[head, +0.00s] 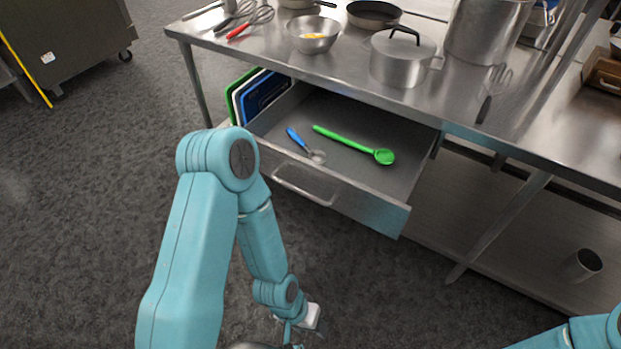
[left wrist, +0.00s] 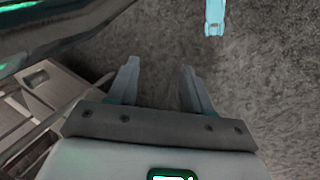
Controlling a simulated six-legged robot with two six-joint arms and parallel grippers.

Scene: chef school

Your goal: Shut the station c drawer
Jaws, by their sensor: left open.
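The drawer (head: 350,145) under the steel worktop stands pulled open in the head view. Its front carries a bar handle (head: 304,190). Inside lie a green ladle (head: 350,143) and a blue-handled spoon (head: 303,143). My left gripper (head: 312,330) is low in front of the drawer, below and apart from the handle. In the left wrist view its two fingers (left wrist: 160,85) are spread with only grey floor between them. My right gripper is out of view; only part of that arm shows at the lower right.
The worktop (head: 290,62) above holds a lidded pot (head: 403,58), a bowl (head: 313,35), whisks and pans. Coloured cutting boards (head: 258,92) stand left of the drawer. A table leg (head: 500,225) and a metal cup (head: 582,264) are at right. The floor in front is clear.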

